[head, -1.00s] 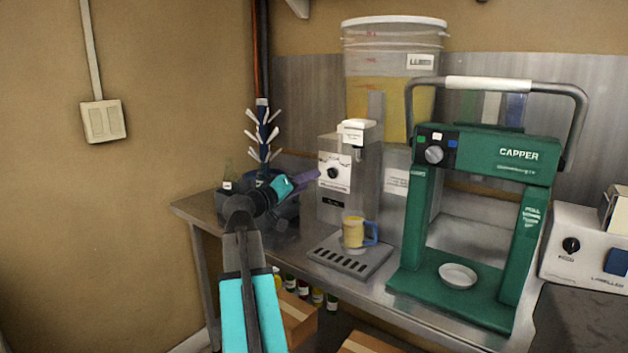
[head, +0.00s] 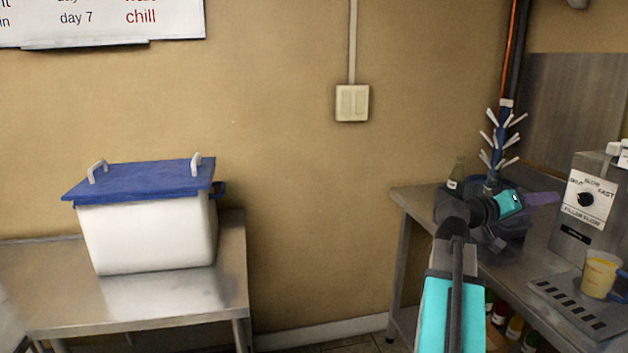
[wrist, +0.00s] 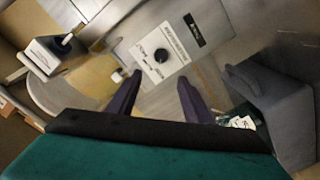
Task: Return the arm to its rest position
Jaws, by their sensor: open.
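My gripper (head: 545,198), with dark purple fingers, is raised over the left end of the steel bench in the head view. Its fingers overlap the left edge of the filler machine (head: 590,200) in the picture; I cannot tell the gap. In the wrist view my gripper (wrist: 160,78) has its two fingers spread apart with nothing between them. The filler's dial panel (wrist: 163,50) shows beyond the fingertips. My arm reaches up from the lower right of the head view, bent at its wrist.
A yellow-filled mug (head: 600,274) stands on the filler's drip tray (head: 580,310). A bottle tree (head: 499,140) and a green bottle (head: 457,174) stand behind my gripper. A white bin with a blue lid (head: 150,235) sits on the left table (head: 200,290). Open floor lies between table and bench.

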